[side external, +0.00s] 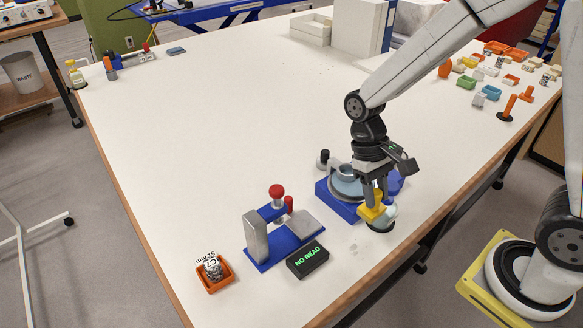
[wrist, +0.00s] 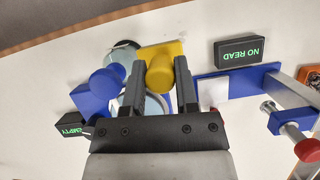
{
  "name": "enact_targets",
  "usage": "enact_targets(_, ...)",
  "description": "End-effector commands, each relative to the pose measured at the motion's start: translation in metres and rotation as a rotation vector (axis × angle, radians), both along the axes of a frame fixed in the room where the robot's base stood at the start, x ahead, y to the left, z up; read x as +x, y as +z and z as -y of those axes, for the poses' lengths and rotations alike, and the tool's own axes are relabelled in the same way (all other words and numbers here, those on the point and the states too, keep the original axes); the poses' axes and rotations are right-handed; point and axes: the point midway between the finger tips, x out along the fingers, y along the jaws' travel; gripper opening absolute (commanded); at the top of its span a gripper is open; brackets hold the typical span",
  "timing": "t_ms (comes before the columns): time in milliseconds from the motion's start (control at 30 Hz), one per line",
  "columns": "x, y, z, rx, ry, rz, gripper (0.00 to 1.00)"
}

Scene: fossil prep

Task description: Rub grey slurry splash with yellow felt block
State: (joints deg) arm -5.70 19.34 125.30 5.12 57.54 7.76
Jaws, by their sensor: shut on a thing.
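My gripper (side external: 374,196) is shut on the yellow felt block (side external: 371,213), low over the front right part of the table. In the wrist view, my gripper (wrist: 160,80) has its fingers on either side of the block's round yellow knob (wrist: 160,73); the flat yellow part (wrist: 174,49) shows beyond it. A pale round piece with a dark base (side external: 384,224) is right beside the block. I cannot tell whether the block touches it or the table. Faint grey marks (side external: 354,246) lie on the white table near the block; I cannot tell if these are the slurry splash.
A blue stand with a round grey part (side external: 346,183) is close behind my gripper. A blue clamp fixture with a red knob (side external: 277,192) and a black "NO READ" display (side external: 307,259) stand to the left. An orange tray (side external: 214,284) is farther left. The table's middle is clear.

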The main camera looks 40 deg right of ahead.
Motion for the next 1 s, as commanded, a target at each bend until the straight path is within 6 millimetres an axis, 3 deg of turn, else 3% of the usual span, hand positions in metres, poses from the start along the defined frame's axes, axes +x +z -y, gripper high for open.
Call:
enact_targets(133,0.000,-0.015,0.000,0.000,0.000,-0.003,0.00)
enact_targets(567,0.000,-0.025,0.000,0.000,-0.001,-0.002,0.00)
enact_targets(1000,0.000,-0.063,0.000,0.000,-0.001,-0.003,0.00)
